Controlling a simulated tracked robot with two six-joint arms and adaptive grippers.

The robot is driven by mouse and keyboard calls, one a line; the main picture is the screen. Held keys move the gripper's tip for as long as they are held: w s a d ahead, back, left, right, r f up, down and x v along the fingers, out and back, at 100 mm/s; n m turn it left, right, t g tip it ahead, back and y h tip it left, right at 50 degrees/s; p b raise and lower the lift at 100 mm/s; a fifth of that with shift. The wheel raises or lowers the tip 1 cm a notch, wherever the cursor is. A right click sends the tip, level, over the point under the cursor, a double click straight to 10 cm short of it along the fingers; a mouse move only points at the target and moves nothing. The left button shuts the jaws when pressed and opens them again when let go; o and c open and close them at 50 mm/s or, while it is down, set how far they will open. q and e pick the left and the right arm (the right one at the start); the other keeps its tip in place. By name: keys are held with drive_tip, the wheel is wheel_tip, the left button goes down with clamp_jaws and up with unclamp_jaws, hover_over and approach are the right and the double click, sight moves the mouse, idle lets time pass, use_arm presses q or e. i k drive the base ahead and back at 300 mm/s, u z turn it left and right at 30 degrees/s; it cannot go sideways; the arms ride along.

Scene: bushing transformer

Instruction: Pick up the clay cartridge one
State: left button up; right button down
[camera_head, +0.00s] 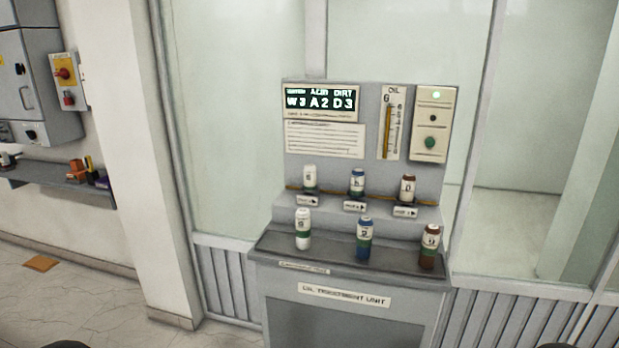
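The oil treatment unit (345,312) stands ahead of me against the glass wall. On its front tray stand a white cartridge (303,240), a blue cartridge (364,250) and a brown cartridge (428,261), all upright and apart. Behind them on the raised step stand a smaller-looking white cartridge (309,184), a blue one (357,188) and a brown one (407,194). Their labels are too small to read, so I cannot tell which is clay. Neither gripper shows; only dark rounded bits of my own body show at the bottom edge.
The unit's panel has a lit display (319,103) reading W3 A2 D3, an oil gauge (391,122) and a box with a green button (430,142). Small tags (354,206) sit before the back row. At left are a pillar (170,180) and a shelf (55,178).

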sight(408, 183)
drive_tip(key=i, duration=0.85)
drive_tip(key=u, duration=0.05)
